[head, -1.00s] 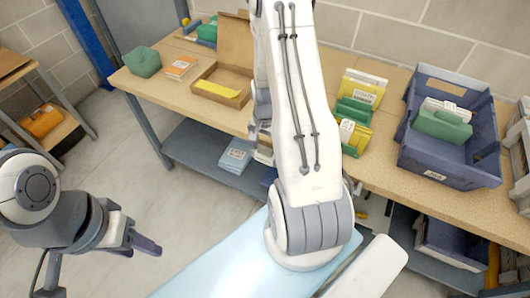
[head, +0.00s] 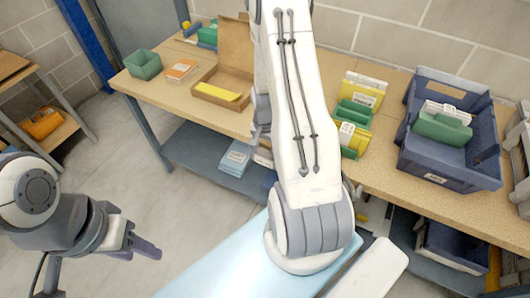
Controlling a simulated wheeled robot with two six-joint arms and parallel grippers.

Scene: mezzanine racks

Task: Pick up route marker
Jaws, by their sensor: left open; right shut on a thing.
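I cannot single out the route marker in the head view. My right arm stands across the middle of the picture and hides much of the bench behind it. Only a grey and white part of my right gripper (head: 262,130) shows, at the left edge of that arm by the bench's front edge. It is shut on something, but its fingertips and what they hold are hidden. My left gripper (head: 146,249) is open and empty over the floor at the lower left, well away from the bench.
The bench (head: 196,105) carries an open cardboard box (head: 226,79) with a yellow piece, a green bin (head: 143,65), orange-topped cards (head: 181,69), green holders with yellow packs (head: 354,110) and a blue-grey crate (head: 450,174). Light-blue packs (head: 235,158) lie on the lower shelf (head: 202,147).

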